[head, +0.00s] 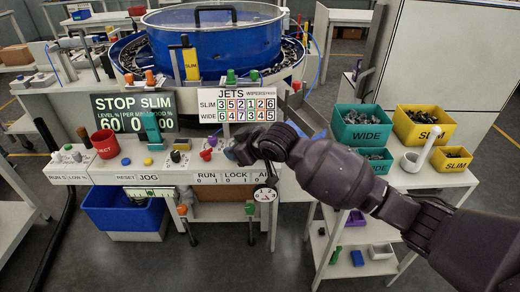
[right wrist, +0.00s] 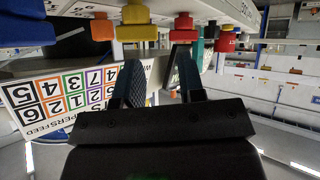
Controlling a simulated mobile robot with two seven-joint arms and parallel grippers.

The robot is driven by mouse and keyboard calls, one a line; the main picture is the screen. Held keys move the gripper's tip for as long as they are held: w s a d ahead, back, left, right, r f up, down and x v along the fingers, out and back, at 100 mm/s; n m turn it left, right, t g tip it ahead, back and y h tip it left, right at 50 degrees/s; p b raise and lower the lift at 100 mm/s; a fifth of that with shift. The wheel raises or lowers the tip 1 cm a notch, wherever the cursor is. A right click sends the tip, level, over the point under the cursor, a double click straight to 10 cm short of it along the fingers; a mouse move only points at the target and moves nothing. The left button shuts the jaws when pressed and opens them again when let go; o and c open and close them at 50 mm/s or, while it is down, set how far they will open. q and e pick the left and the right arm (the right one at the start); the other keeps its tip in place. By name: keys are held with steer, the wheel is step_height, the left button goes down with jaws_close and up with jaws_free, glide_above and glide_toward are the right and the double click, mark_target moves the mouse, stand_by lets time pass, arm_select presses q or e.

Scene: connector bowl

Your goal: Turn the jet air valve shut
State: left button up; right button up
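The front panel (head: 150,178) of the feeder machine carries several knobs and the labels RUN, LOCK and one beginning with A, cut off by my arm. I cannot tell which control is the jet air valve. My left gripper is out of view.
A JETS board (head: 238,105) stands behind the panel, below the blue bowl (head: 215,42). A round dial (head: 265,194) hangs under the panel, beside a green-handled lever (head: 250,208). Green bins (head: 362,135) and yellow bins (head: 425,140) of parts stand right.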

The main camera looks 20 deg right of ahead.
steer(key=shift+w+d+g+h, duration=0.35)
steer(key=shift+w+g+h, duration=0.3)
steer(key=shift+g, duration=0.45)
steer(key=d+r+m+g+h+b, duration=0.2)
steer(key=d+r+g+h, duration=0.3)
steer(key=d+r+g, duration=0.25)
step_height(320, 180, down, 10)
steer(key=b, duration=0.2)
steer(key=shift+d+b, duration=0.15)
steer(key=shift+b, duration=0.15)
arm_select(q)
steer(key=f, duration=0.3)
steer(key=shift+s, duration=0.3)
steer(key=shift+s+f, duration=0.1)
arm_select(e)
jaws_close()
